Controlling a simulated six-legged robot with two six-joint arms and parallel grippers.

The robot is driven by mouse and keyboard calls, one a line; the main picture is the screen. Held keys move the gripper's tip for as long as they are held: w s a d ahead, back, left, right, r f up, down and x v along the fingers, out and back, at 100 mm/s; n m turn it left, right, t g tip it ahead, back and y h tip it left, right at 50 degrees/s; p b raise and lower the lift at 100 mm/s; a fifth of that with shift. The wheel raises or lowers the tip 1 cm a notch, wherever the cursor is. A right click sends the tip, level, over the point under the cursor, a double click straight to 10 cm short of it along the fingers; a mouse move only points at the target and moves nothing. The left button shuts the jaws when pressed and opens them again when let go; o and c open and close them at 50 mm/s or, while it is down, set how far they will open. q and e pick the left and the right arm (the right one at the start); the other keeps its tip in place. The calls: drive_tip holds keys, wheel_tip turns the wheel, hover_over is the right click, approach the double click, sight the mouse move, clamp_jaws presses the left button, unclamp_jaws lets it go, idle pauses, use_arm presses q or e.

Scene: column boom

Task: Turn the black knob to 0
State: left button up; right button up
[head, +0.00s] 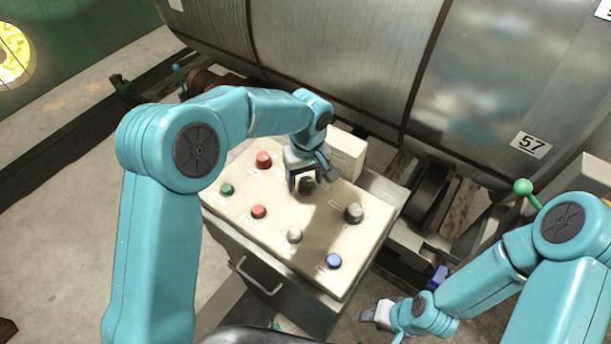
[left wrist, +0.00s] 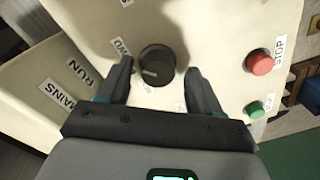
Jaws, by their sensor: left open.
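The black knob (head: 307,185) sits on the cream top of a control panel (head: 325,240). My left gripper (head: 313,180) is open above it, with one finger on either side. In the left wrist view the knob (left wrist: 157,64) lies between the two open fingertips, with a gap visible at each side. Its white pointer line points left in that view. Small labels stand around the knob, one (left wrist: 121,47) partly hidden by a finger; I cannot read a 0. My right gripper (head: 378,314) is low at the right, away from the panel; its opening is unclear.
A large metal drum (head: 350,60) stands behind.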

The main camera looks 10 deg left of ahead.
use_arm(q)
drive_tip(key=shift+w+d+f, duration=0.2)
drive_tip(key=shift+f, duration=0.25)
drive_tip(key=shift+s+a+r, duration=0.1)
drive_tip(key=shift+s+r, duration=0.05)
drive_tip(key=shift+s, duration=0.05)
drive_tip(key=c, duration=0.4)
drive_tip(key=shift+w, duration=0.1)
drive_tip(key=c, duration=0.7)
drive_tip(key=shift+o, duration=0.2)
